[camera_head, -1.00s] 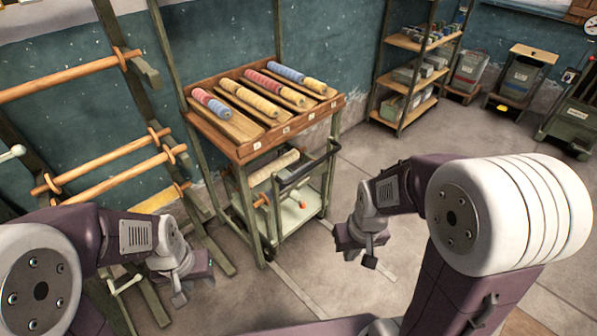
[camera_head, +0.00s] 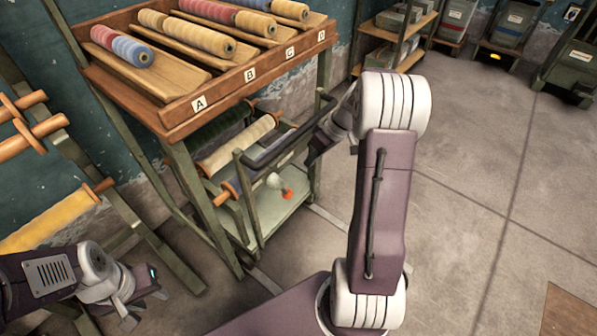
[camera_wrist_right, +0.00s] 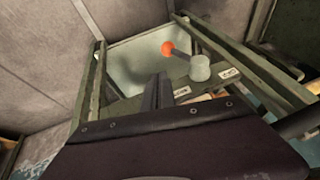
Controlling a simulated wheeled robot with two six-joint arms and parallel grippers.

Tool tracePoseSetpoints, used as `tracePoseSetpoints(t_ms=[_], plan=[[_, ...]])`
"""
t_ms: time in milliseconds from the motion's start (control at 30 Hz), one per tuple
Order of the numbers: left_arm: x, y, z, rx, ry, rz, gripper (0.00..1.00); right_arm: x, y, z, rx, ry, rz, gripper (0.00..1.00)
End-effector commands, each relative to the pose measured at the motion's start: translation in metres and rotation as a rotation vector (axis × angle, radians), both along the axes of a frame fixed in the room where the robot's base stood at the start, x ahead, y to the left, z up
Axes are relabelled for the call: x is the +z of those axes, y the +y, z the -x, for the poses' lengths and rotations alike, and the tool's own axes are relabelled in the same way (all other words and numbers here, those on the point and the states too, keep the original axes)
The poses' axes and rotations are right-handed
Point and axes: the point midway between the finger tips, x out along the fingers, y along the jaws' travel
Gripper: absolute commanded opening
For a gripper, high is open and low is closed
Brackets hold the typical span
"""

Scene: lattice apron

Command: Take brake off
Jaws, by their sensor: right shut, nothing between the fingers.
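The brake lever with an orange knob (camera_head: 287,194) and a pale round base (camera_head: 274,181) is on the cart's green lower deck (camera_head: 285,215). In the right wrist view the orange knob (camera_wrist_right: 168,47) lies left of the pale base (camera_wrist_right: 200,68), joined by a dark rod. Two small white labels (camera_wrist_right: 182,91) lie by the base, too blurred to read. My right gripper (camera_wrist_right: 158,92) is shut and empty, apart from the lever; in the head view it (camera_head: 315,152) is beside the cart's handle, partly hidden. My left gripper (camera_head: 130,290) is low at the left, away from the brake; its finger gap is unclear.
The cart's dark handle (camera_head: 290,135) and green posts frame the deck. Above is a wooden rack (camera_head: 165,125) of thread spools, marked A to D. A cream roll (camera_head: 237,146) lies under it. Wooden rollers stand at left.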

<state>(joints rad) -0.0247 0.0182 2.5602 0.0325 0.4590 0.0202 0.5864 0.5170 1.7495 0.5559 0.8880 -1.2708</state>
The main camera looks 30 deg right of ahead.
Motion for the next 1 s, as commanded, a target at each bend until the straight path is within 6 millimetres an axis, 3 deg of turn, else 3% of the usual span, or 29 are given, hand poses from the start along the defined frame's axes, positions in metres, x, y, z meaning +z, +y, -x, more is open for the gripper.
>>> tracePoseSetpoints(t_ms=[33, 300, 500, 700, 1000], plan=[[-0.009, 0.000, 0.000, 0.000, 0.000, 0.000, 0.36, -0.014, 0.004, -0.002, 0.002, 0.003, 0.000, 0.00], [-0.037, 0.000, 0.000, 0.000, 0.001, 0.000, 0.36, -0.070, 0.022, -0.019, 0.002, 0.004, 0.000, 0.00], [-0.054, 0.000, 0.000, 0.000, 0.000, 0.000, 0.36, -0.101, 0.039, -0.023, 0.000, 0.003, 0.000, 0.00], [-0.061, 0.000, 0.000, 0.000, 0.001, 0.000, 0.36, -0.112, 0.049, -0.023, 0.000, 0.002, 0.002, 0.00], [-0.060, 0.000, 0.000, 0.000, 0.000, 0.000, 0.36, -0.112, 0.050, -0.022, -0.001, 0.001, 0.001, 0.00]])
